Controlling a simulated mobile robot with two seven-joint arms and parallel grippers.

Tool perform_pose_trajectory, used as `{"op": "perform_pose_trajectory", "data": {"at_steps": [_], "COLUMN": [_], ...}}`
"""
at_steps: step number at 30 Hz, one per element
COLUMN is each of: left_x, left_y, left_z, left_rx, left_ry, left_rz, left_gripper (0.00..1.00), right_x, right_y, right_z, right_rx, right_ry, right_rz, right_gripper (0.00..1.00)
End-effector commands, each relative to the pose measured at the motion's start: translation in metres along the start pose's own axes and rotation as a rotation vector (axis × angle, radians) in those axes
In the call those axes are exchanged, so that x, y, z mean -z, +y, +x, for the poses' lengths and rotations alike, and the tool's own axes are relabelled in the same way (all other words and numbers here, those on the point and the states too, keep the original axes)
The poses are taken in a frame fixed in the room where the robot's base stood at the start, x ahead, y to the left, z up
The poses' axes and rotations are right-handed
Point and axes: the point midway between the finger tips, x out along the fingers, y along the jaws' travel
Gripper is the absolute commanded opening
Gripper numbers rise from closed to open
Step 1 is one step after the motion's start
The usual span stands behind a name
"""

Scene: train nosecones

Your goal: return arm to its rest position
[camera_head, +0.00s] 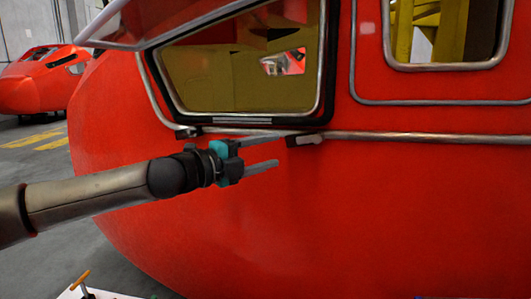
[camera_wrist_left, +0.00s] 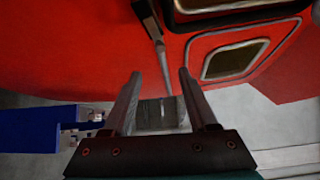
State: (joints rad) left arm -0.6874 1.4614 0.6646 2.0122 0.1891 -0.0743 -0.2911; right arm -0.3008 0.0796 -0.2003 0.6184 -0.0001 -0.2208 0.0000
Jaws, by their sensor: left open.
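My left gripper (camera_head: 273,152) reaches in from the left in front of the red nosecone (camera_head: 330,220), just below the side window. Its two fingers are apart with nothing between them. In the left wrist view, the open fingers (camera_wrist_left: 160,75) point toward the red shell, and a metal rail shows beyond them. Whether the upper finger touches the rail or the dark latch (camera_head: 303,140) cannot be told. My right gripper is not in view.
The side window (camera_head: 240,75) is open, with its panel (camera_head: 165,20) raised above. Another red nosecone (camera_head: 40,80) stands far left. A white surface with an orange-handled tool (camera_head: 80,281) is at the bottom left. A blue object (camera_wrist_left: 35,130) shows in the left wrist view.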

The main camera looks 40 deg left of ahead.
Motion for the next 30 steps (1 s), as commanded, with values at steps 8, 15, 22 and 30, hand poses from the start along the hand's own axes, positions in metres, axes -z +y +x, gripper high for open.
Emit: {"op": "perform_pose_trajectory", "data": {"at_steps": [8,15,22,30], "left_x": [0.000,-0.004,-0.038,-0.023], "left_y": [0.000,0.007,0.094,0.237], "left_z": [0.000,-0.003,-0.043,-0.116], "left_rx": [0.000,-0.009,-0.111,-0.307], "left_ry": [0.000,-0.021,-0.261,-0.613], "left_rz": [0.000,-0.017,-0.226,-0.594], "left_gripper": [0.59,0.59,0.59,0.59], "right_x": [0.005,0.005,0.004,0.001], "right_y": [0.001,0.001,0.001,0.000], "right_z": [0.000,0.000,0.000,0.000], "right_rx": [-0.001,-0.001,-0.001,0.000], "right_ry": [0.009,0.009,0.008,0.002], "right_rz": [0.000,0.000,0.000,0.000], "right_gripper": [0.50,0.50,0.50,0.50]}}
